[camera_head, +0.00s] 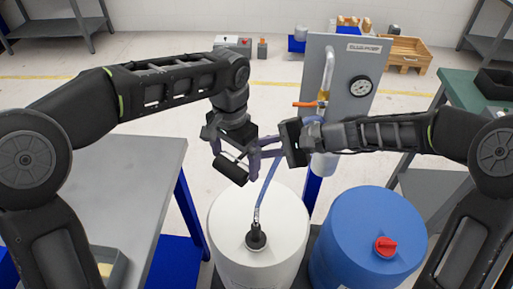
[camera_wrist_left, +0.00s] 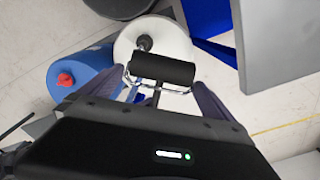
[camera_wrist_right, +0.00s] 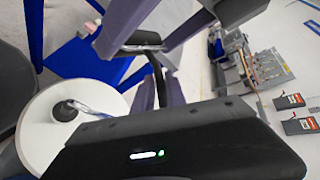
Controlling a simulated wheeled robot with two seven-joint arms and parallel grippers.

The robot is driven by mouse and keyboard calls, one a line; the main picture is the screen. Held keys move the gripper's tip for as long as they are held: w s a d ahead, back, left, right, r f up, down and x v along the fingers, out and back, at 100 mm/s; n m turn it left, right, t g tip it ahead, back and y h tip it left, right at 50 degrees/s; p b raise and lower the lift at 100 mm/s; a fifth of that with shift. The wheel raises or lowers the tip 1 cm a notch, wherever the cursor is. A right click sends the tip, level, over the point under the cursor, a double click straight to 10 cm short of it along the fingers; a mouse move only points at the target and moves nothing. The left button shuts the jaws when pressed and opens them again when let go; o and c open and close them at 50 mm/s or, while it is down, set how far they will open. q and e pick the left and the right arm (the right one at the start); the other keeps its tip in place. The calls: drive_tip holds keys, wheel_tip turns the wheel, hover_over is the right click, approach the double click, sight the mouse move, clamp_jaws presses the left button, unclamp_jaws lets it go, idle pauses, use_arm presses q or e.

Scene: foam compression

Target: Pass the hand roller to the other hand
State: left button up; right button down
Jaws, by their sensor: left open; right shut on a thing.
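The hand roller has a black cylinder (camera_head: 231,168) on a wire frame. In the head view it hangs between my two grippers, above the white drum. My right gripper (camera_head: 262,147) reaches in from the right and is shut on the roller's handle. The roller also shows in the right wrist view (camera_wrist_right: 143,39). My left gripper (camera_head: 232,150) points down over the roller and is open. In the left wrist view the roller (camera_wrist_left: 163,70) lies between the spread left fingers, apart from them as far as I can tell. The handle is partly hidden in the head view.
Below stand a white drum (camera_head: 280,212) with a hose and a blue drum (camera_head: 350,220) with a red cap. A grey panel (camera_head: 342,100) with a gauge rises behind my right gripper. A grey table (camera_head: 125,190) is at left, a green-topped bench (camera_head: 470,105) at right.

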use_arm(q)
wheel_tip(320, 180, up, 6)
drive_tip(key=shift+r, duration=0.1)
idle(0.4)
drive_tip(key=s+d+f+h, duration=0.3)
drive_tip(key=s+d+f, duration=0.2)
drive_tip(key=s+d, duration=0.4)
wheel_tip(320, 180, down, 9)
drive_tip(key=s+d+n+h, duration=0.1)
drive_tip(key=s+d, duration=0.1)
drive_tip(key=d, duration=0.1)
drive_tip(key=s+a+f+n+h, duration=0.1)
drive_tip(key=a+f+n, duration=0.1)
drive_tip(key=f, duration=0.5)
drive_tip(key=a+f+n+h, duration=0.1)
drive_tip(key=a+f+n, duration=0.1)
drive_tip(key=f, duration=0.5)
drive_tip(key=s+a+f+n+y, duration=0.1)
drive_tip(key=s+a+f+n, duration=0.1)
drive_tip(key=s+a+f, duration=0.2)
drive_tip(key=s+a+f+n+y, duration=0.1)
drive_tip(key=s+a+f, duration=0.3)
drive_tip(key=f, duration=0.5)
drive_tip(key=shift+s+a+f+n, duration=0.2)
drive_tip(key=shift+s+a+n, duration=0.2)
drive_tip(key=shift+a+n, duration=0.65)
drive_tip(key=shift+t, duration=0.3)
